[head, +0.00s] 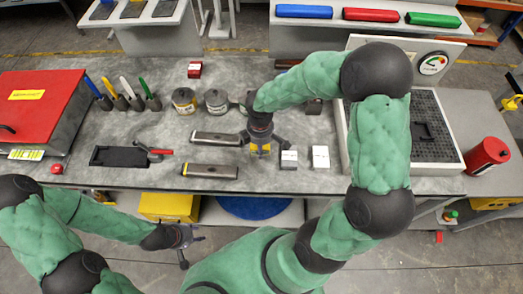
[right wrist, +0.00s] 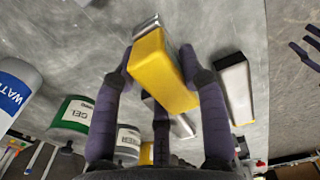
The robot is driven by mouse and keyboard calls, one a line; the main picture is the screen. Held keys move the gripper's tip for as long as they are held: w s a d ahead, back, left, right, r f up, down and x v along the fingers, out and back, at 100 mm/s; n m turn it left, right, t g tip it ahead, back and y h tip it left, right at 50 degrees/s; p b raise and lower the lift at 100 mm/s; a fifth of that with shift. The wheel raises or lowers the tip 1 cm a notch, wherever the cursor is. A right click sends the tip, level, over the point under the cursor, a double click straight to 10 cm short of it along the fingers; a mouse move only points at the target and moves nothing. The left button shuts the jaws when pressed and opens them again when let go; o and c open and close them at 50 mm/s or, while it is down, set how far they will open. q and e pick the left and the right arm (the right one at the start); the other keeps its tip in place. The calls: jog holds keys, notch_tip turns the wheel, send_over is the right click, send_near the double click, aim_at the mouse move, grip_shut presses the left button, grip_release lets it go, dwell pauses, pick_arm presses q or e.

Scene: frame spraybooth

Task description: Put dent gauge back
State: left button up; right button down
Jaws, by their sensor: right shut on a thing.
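My right gripper (head: 262,148) is shut on a yellow block-shaped thing with a metallic end, likely the dent gauge (right wrist: 162,68). In the right wrist view its fingers close on both sides of the yellow body. In the head view the gripper is over the middle of the bench, and only a little yellow shows between its fingers. A white frame on the right holds a black pitted surface with a dark recess (head: 422,132); a panel with a coloured dial (head: 433,63) stands behind it. My left gripper (head: 193,248) is open and empty, below the bench's front edge.
Two grey bars (head: 210,171) lie left of the right gripper. Two small boxes (head: 320,157) stand to its right. Jars (head: 184,101), upright coloured tools (head: 136,98), a black tray (head: 119,156) and a red case (head: 38,105) occupy the left. A red can (head: 487,156) stands far right.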

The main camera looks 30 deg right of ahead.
jog(key=shift+w+d+f, duration=0.15)
jog(key=shift+d+f, duration=0.05)
jog(key=shift+f, duration=0.2)
jog(key=shift+w+d+f+b, duration=0.1)
jog(key=shift+f+b, duration=0.15)
jog(key=shift+f, duration=0.6)
jog(key=shift+w+d+f+b, duration=0.1)
jog(key=shift+f+b, duration=0.15)
jog(key=shift+f, duration=0.6)
jog(key=shift+f, duration=0.2)
jog(key=c, duration=0.7)
grip_release()
jog(key=shift+r, duration=0.15)
